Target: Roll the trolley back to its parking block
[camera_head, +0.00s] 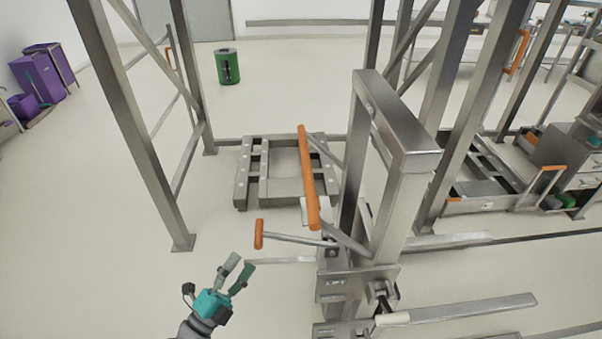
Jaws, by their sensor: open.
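The trolley (395,150) is a tall grey steel lift frame marked LIFT, standing upright right of centre. It has a long orange push handle (308,175) and a smaller orange-tipped crank lever (259,234) sticking out to the left. Low fork-like arms (470,308) reach right from its base. My gripper (240,264) is at the bottom, left of the trolley and below the crank lever; it is open, empty and apart from both. I cannot tell for certain which thing is the parking block; a low grey beam (440,242) lies on the floor behind the trolley.
A low grey pallet-like frame (243,180) stands between the rack posts (135,120) behind the trolley. A green bin (228,67) stands farther back. Purple bins (38,75) are at far left. More racks and a drawer cabinet (570,155) fill the right. The left floor is clear.

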